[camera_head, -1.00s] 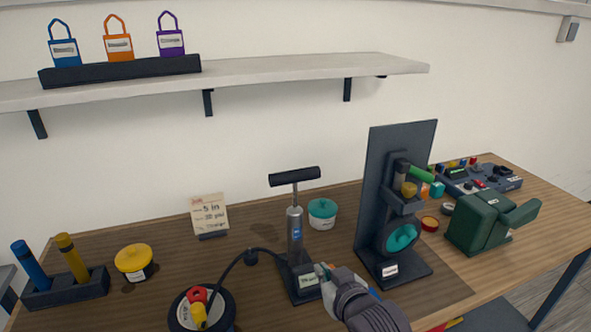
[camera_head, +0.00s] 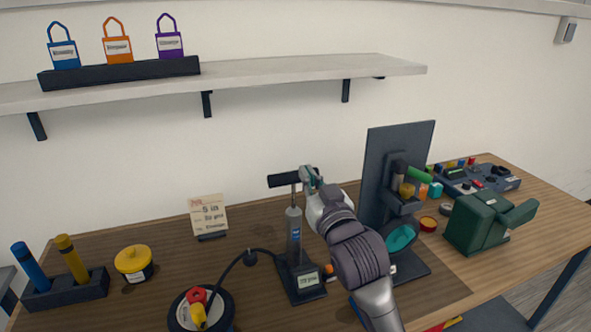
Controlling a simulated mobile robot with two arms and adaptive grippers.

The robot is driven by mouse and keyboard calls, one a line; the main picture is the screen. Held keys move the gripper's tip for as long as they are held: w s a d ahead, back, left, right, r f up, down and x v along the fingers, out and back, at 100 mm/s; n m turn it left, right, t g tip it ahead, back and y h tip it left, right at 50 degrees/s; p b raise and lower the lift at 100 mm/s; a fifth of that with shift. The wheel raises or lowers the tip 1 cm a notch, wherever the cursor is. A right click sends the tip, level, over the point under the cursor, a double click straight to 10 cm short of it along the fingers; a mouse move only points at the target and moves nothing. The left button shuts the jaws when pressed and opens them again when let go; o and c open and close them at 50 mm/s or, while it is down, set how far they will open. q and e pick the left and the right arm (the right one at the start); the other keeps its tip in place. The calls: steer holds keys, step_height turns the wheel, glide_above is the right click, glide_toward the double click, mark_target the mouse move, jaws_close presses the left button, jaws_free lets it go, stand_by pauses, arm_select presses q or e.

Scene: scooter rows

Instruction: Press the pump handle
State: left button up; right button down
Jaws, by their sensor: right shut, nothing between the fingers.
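The pump (camera_head: 294,235) stands upright on a dark base with a small display. Its black T-shaped handle (camera_head: 282,181) is at the top, slightly lower than a second ago, with a short length of rod showing beneath. My right gripper (camera_head: 309,176) is shut and empty at the right end of the handle, covering that end. I cannot tell whether it touches the handle or is just in front of it. A black hose runs from the pump to a small wheel (camera_head: 202,310) at the front. My left gripper is out of view.
A note card (camera_head: 208,215) and a yellow-lidded jar (camera_head: 134,263) stand left of the pump. A black upright stand (camera_head: 400,150) and a green box-shaped device (camera_head: 478,222) are to the right. A shelf (camera_head: 300,68) with three small bags hangs above.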

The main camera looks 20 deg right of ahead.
steer(key=r+p, duration=0.2)
steer(key=p, duration=0.1)
glide_above(295, 177)
steer(key=shift+w+f, duration=0.2)
steer(key=shift+w, duration=0.2)
steer(key=f, duration=0.3)
steer(key=shift+s+f, duration=0.1)
steer(key=shift+s, duration=0.3)
steer(key=shift+s+f+p, duration=0.25)
steer(key=shift+f+p, duration=0.1)
steer(key=shift+f, duration=0.2)
step_height(295, 177, down, 8)
steer(key=b, duration=0.4)
steer(key=shift+b, duration=0.4)
steer(key=shift+f, duration=0.35)
